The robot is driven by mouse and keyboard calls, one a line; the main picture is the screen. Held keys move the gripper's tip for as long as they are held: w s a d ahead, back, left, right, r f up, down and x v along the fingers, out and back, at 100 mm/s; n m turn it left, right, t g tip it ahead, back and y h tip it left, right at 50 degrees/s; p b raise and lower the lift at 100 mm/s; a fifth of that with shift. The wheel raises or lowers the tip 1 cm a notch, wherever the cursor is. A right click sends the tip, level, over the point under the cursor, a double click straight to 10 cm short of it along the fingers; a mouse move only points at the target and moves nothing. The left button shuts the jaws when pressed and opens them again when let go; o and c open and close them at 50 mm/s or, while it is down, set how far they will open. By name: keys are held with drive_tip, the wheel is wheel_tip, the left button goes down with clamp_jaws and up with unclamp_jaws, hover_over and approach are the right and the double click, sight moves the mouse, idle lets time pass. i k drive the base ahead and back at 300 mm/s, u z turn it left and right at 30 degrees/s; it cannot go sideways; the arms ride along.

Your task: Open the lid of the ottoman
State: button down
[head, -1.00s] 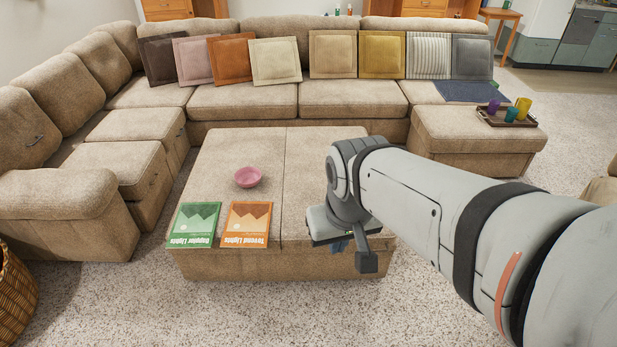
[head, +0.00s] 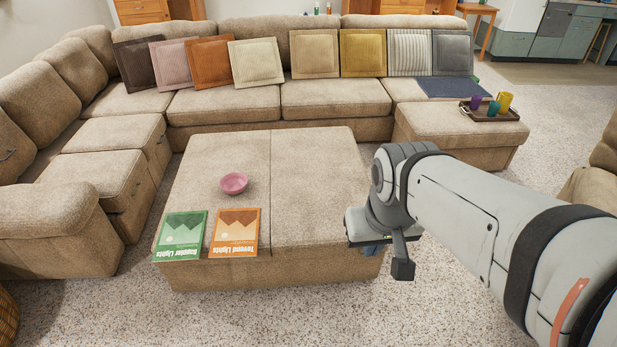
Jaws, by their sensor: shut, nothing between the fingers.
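The beige ottoman (head: 262,273) stands in the middle of the head view. Its top is two cushioned lid halves split by a seam, and both the left half (head: 200,175) and the right half (head: 318,180) lie flat and closed. A pink bowl (head: 233,184), a green book (head: 181,234) and an orange book (head: 235,232) lie on the left half. The right half is bare. My gripper (head: 388,258) is shut and empty at the ottoman's front right corner. The wrist partly hides the fingers and that corner, and I cannot tell whether they touch it.
A beige sectional sofa (head: 222,104) with several cushions wraps the back and left. A tray (head: 505,113) with cups stands on the chaise at the right. Speckled carpet (head: 300,315) is clear in front of the ottoman. Another beige seat (head: 598,172) shows at the right edge.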

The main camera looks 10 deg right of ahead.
sight(317, 174)
drive_tip(key=u, duration=0.05)
drive_tip(key=i, duration=0.95)
drive_tip(key=u, duration=0.7)
drive_tip(key=k, duration=1.1)
drive_tip(key=z, duration=0.25)
drive_tip(key=i, duration=1)
drive_tip(key=z, duration=0.05)
